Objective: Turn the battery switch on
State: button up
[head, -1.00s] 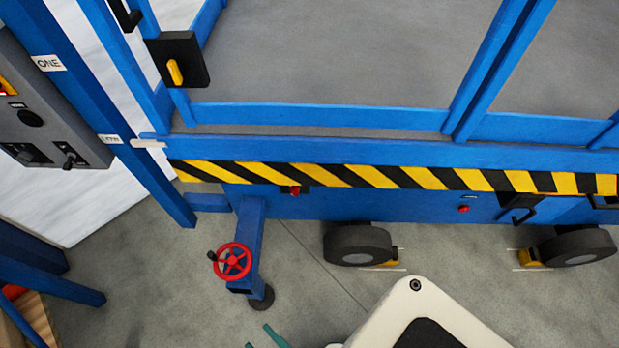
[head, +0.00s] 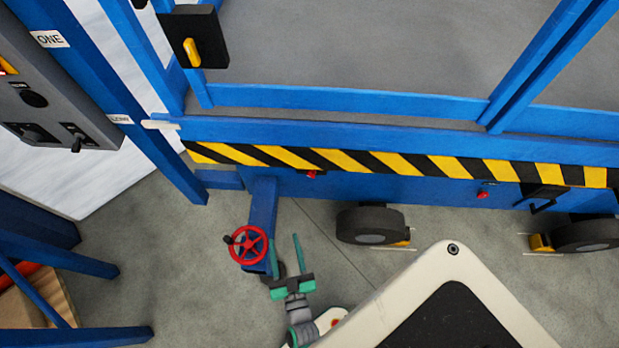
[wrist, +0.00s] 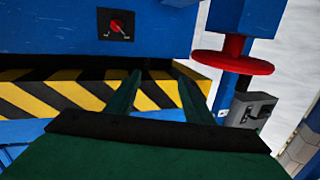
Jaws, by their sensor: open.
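A red rotary knob on a black plate (wrist: 116,24), likely the battery switch, sits on the blue chassis near the top of the wrist view. Its markings are too small to read. A red knob below the striped edge also shows in the head view (head: 311,174), partly shaded. A second red knob (head: 482,195) sits farther right. My gripper (head: 285,248) is open and empty, below the first knob and beside the red handwheel. In the wrist view, its green fingers (wrist: 158,72) are apart, with the knob beyond and left of them. Nothing touches the knob.
The red handwheel (head: 248,245) on a blue post is close to my gripper's left; it also shows in the wrist view (wrist: 232,62). The yellow-black striped edge (head: 400,165) overhangs the chassis. A black wheel (head: 370,224) stands right. A grey control box (head: 50,100) hangs left.

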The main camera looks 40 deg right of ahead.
aim_at(311, 177)
jog(key=w+d+f+m+g+h, duration=0.1)
jog(key=w+d+f+h, duration=0.1)
jog(key=w+d, duration=0.3)
jog(key=w+d+f+m+g+h, duration=0.1)
jog(key=w+d+f+h, duration=0.1)
jog(key=w+d, duration=0.4)
jog(key=w+d+f+m+g+h, duration=0.1)
jog(key=w+d+f, duration=0.3)
jog(key=d, duration=0.7)
jog(key=shift+w+d+f+m+h, duration=0.15)
jog(key=shift+w+m+h, duration=0.05)
jog(key=shift+w, duration=0.35)
jog(key=shift+w+d+f+m+h, duration=0.1)
jog(key=shift+w+m+h, duration=0.1)
jog(key=shift+w, duration=0.3)
jog(key=shift+a, duration=0.1)
jog(key=c, duration=1)
